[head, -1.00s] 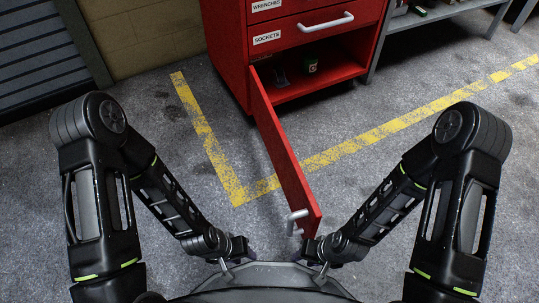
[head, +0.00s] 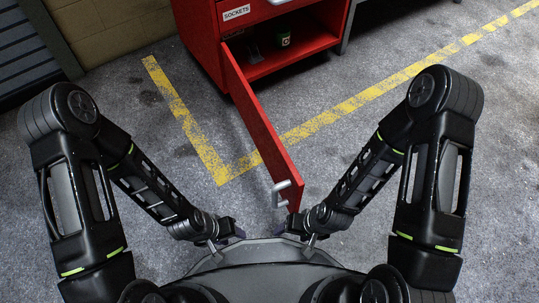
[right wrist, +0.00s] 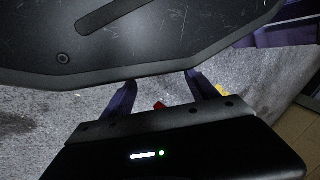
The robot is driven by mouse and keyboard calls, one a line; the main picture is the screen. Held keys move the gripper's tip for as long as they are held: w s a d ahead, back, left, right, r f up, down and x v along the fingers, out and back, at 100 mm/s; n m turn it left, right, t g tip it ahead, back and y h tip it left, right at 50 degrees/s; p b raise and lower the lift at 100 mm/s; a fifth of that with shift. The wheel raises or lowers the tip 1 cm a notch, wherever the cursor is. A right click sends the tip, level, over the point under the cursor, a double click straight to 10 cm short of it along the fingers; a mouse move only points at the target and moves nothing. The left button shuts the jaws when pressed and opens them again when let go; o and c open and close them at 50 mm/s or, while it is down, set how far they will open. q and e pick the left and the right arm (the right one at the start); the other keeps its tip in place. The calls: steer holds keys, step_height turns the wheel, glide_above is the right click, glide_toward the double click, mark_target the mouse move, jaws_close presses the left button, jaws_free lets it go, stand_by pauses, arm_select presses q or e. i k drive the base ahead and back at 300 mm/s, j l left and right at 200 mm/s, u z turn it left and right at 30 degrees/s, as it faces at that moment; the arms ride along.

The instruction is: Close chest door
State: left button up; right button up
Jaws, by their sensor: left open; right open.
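The red chest (head: 196,42) stands at the top of the head view. Its door (head: 262,128) is swung wide open, its free edge toward me. A grey handle (head: 281,192) sits near that free edge. Inside the open compartment (head: 290,58) are a small green item and a dark item. My left gripper (head: 237,234) is open, left of the door and apart from it. My right gripper (head: 290,224) is close by the door's free end; whether it touches cannot be told. In the right wrist view its fingers (right wrist: 155,97) are apart with nothing between them.
A drawer labelled SOCKETS (head: 262,10) is above the compartment. A yellow floor line (head: 335,112) runs under the door. A grey shelf leg (head: 347,28) is right of the chest. The concrete floor on both sides is clear.

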mark_target(287, 180)
steer(key=k, duration=0.6)
steer(key=u, duration=1.5)
steer(key=l+u, duration=0.15)
steer(key=l, duration=1.05)
steer(key=i, duration=0.05)
